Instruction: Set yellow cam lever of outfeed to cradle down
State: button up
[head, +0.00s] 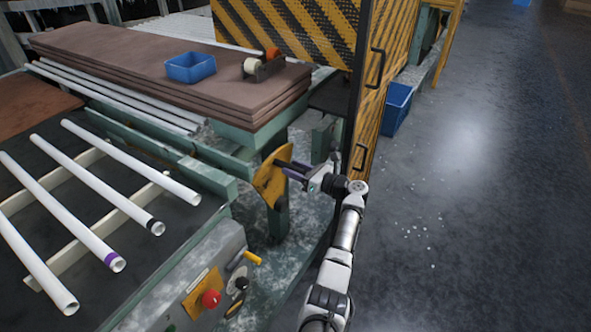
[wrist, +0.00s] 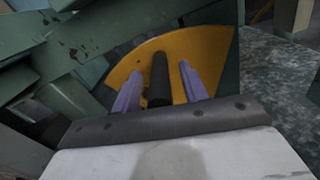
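The yellow cam lever (head: 268,186) is a fan-shaped plate with a dark round handle, on the green frame at the end of the table. In the wrist view the yellow plate (wrist: 212,52) stands ahead, and its black handle (wrist: 159,80) points back toward me. My gripper (head: 289,169) has purple fingers, which also show in the wrist view (wrist: 160,83). It is open, with one finger on each side of the handle. A gap shows between the handle and each finger. The plate's pivot is not clear to see.
Several white tubes (head: 100,192) lie on the dark table at left. A control panel (head: 203,287) with a red button and a small yellow lever stands below. A striped yellow guard (head: 285,32) rises behind my arm. Open floor (head: 480,220) lies to the right.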

jog(key=b+v, duration=0.2)
jog(key=v, duration=1.1)
jog(key=shift+s+d, duration=0.25)
jog(key=shift+d, duration=0.1)
